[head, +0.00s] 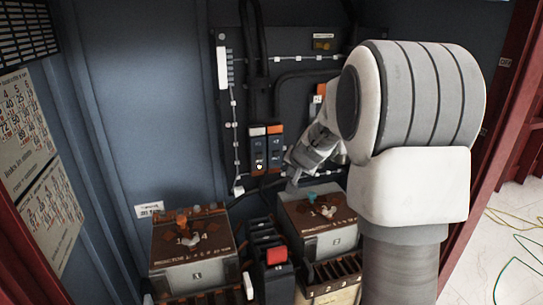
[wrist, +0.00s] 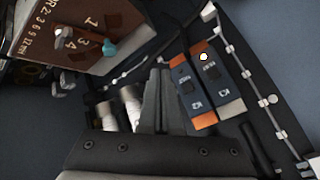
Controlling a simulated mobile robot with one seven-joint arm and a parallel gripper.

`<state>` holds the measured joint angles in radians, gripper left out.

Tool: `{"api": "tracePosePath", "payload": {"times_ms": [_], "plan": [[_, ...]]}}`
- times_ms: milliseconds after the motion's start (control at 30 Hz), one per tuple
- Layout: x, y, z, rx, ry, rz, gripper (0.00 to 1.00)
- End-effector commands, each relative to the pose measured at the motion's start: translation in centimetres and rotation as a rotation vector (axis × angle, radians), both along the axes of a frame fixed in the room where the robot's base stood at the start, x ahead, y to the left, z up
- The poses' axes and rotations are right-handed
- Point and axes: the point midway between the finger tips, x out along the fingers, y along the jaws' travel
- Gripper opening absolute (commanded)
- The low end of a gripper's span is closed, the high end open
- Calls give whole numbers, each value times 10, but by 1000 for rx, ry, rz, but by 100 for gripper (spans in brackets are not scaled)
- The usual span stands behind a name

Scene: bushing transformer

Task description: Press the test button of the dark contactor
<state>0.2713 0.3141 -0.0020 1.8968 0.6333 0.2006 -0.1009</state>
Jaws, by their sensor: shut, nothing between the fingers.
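Two narrow dark contactors stand side by side on the back panel. One dark contactor (head: 257,148) has a pale top, an orange lower end and a small round white button (head: 258,166). In the wrist view this contactor (wrist: 215,80) is the right one, with the white button (wrist: 204,57) at its orange end. The other dark contactor (head: 275,147) has an orange top; it is the left one in the wrist view (wrist: 190,92). I cannot tell which the task means. My gripper (wrist: 158,76) is shut and empty, beside the contactors and apart from the button.
Two boxy transformers, left (head: 193,262) and right (head: 317,238), stand below the panel. A dark block with a red part (head: 276,257) stands between them. Cables and a white-clipped wire (head: 235,130) run around the contactors. Cabinet walls bound both sides.

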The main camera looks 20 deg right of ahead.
Motion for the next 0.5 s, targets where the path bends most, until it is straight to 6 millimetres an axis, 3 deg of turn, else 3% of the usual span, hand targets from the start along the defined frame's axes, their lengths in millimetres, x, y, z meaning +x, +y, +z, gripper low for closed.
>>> {"api": "tracePosePath", "payload": {"times_ms": [500], "plan": [[9, 0, 3, 1, 0, -1, 0]]}}
